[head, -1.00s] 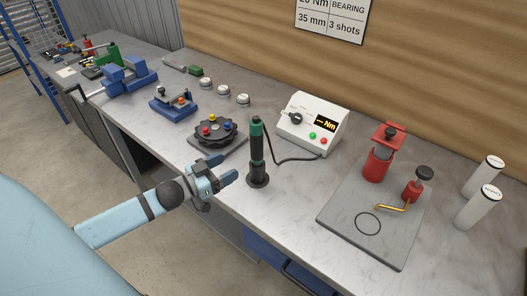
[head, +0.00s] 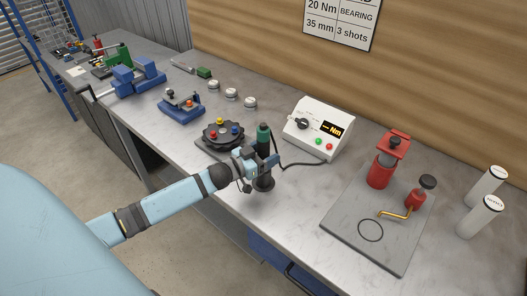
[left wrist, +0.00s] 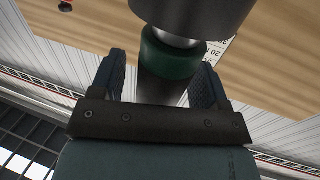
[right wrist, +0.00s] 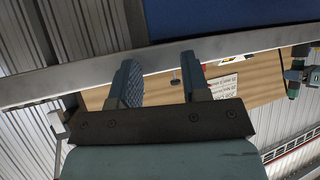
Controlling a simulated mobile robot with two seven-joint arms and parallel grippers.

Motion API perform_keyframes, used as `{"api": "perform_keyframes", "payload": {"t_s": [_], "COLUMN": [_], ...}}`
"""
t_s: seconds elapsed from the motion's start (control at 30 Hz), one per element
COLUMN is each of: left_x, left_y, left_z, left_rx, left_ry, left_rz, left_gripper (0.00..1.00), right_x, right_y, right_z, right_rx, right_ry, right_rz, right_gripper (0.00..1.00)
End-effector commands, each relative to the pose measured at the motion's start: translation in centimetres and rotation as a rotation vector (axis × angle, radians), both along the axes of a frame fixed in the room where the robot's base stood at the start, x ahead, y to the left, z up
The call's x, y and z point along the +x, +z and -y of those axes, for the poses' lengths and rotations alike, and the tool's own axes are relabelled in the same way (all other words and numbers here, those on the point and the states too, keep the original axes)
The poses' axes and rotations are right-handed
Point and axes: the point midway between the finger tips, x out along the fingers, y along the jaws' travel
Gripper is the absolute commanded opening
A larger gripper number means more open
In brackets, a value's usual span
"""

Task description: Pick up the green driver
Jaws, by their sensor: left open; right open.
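In the left wrist view the driver's green band (left wrist: 168,57) shows between the spread fingers (left wrist: 160,75). I cannot tell whether they touch it. My right gripper (right wrist: 162,80) is open and empty, low by the bench's underside, and out of the head view.
A black rotary fixture with coloured knobs (head: 222,134) sits just left of the driver. The white controller (head: 318,127) stands behind. A grey plate (head: 347,214) with a red press (head: 388,162) lies to the right. Bare bench lies between driver and plate.

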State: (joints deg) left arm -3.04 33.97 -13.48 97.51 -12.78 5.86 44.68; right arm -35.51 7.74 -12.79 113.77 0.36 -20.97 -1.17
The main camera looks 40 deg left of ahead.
Motion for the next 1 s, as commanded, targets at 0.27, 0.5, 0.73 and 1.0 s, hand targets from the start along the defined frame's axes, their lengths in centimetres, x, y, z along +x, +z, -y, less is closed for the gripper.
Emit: {"api": "perform_keyframes", "payload": {"t_s": [0.27,0.5,0.73,1.0], "left_x": [0.84,0.82,0.84,0.87], "left_y": [-0.08,-0.07,0.05,0.79], "left_z": [0.33,0.32,0.32,0.27], "left_rx": [-0.002,-0.001,-0.001,0.001], "left_ry": [0.0,0.0,0.0,0.0], "left_rz": [-0.002,-0.001,0.001,0.003], "left_gripper": [0.69,0.3,0.1,0.1], "right_x": [0.03,0.03,0.04,0.03], "right_y": [0.19,0.24,0.3,0.25], "right_z": [0.08,0.03,0.01,-0.01], "right_rx": [-0.001,0.0,0.002,0.002], "right_ry": [-0.002,-0.002,-0.002,-0.002], "right_rz": [0.001,0.002,0.002,0.002], "right_gripper": [0.43,0.43,0.43,0.43]}}
